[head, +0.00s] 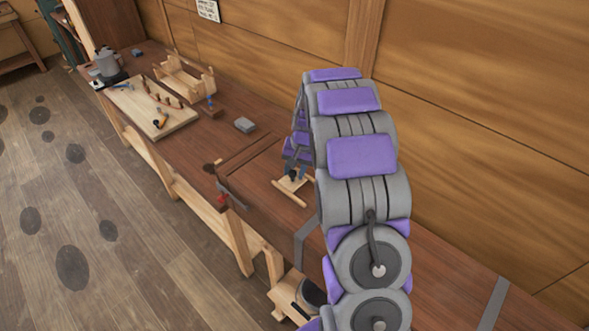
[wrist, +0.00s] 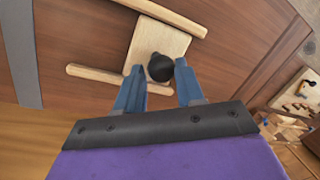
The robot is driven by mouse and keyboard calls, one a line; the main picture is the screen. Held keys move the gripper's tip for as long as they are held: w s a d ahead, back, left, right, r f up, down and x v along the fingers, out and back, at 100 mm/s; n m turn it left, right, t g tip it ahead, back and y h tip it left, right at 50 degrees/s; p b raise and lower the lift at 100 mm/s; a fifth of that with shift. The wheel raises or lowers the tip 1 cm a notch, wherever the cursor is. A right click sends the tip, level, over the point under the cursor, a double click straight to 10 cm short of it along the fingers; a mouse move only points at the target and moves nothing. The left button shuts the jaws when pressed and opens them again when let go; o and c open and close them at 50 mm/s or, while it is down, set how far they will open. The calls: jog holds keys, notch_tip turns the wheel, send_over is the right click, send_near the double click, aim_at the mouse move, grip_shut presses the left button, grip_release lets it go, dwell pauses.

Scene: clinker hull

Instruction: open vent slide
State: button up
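The vent slide is a pale wooden plate (wrist: 150,42) between two light wooden rails (wrist: 118,74), with a round black knob (wrist: 160,68) on it. In the head view the slide (head: 284,186) lies on the bench top, partly covered by my arm. My gripper (wrist: 159,66) is at the knob, its blue fingers on either side of it and the fingertips very close to it. I cannot tell whether they touch the knob. In the head view my gripper (head: 293,172) is small, just above the slide.
The long wooden bench (head: 170,95) runs along a plank wall. A grey block (head: 245,125), a tool board (head: 150,108) and a wooden frame (head: 185,75) stand farther along it. A red-handled clamp (head: 223,197) is at the front edge. Floor to the left is mostly free.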

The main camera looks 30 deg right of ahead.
jog(key=shift+w+a, duration=0.1)
jog(key=shift+a, duration=0.45)
jog(key=c, duration=0.6)
jog(key=shift+d, duration=0.1)
jog(key=s, duration=0.2)
jog(key=s+d, duration=0.1)
jog(key=s+d+b, duration=0.1)
jog(key=s, duration=0.1)
jog(key=shift+s, duration=0.35)
